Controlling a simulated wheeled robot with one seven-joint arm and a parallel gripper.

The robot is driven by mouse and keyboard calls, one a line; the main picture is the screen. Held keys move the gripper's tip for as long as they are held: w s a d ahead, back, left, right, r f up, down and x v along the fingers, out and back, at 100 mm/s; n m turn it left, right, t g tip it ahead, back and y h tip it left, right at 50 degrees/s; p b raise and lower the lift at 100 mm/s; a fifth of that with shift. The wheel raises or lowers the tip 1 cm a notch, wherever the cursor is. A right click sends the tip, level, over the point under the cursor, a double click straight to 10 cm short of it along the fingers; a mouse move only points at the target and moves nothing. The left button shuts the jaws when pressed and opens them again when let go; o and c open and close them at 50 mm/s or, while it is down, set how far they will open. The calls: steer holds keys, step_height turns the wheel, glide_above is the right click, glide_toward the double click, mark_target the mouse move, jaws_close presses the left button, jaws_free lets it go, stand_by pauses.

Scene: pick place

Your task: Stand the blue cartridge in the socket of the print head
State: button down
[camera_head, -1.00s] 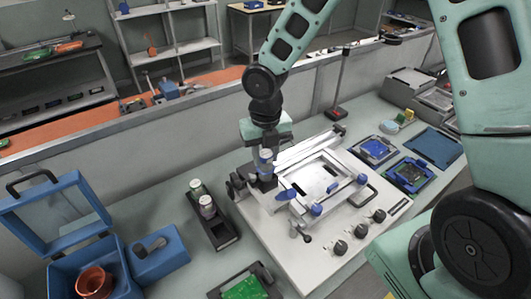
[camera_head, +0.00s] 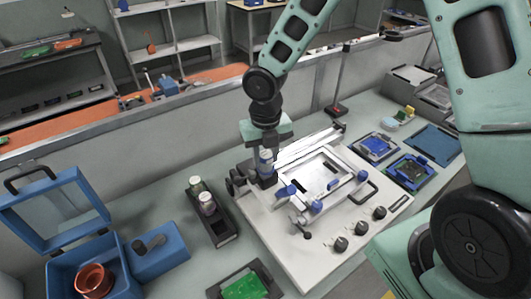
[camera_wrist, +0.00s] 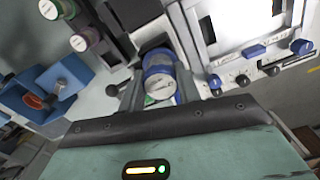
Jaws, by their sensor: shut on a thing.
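My gripper (camera_head: 266,155) is shut on the blue cartridge (camera_head: 266,160), a white can with a blue band, held upright. In the wrist view the cartridge (camera_wrist: 160,80) sits between my two fingers. The print head (camera_head: 264,180) is the black block at the left edge of the white printing machine (camera_head: 285,240). The cartridge is directly at the print head's top; its lower end and the socket are hidden, so I cannot tell how deep it sits.
A black rack (camera_head: 222,231) left of the machine holds a green-marked cartridge (camera_head: 196,184) and a purple-marked cartridge (camera_head: 207,201). A blue open case (camera_head: 62,277) stands at the far left. A tray with a green board (camera_head: 245,287) lies in front. Blue trays (camera_head: 375,147) are right.

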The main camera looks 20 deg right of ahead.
steer(key=c, duration=0.9)
jaws_free()
steer(key=c, duration=0.4)
step_height(320, 180, up, 7)
steer(key=p, duration=0.7)
steer(key=shift+p, duration=0.4)
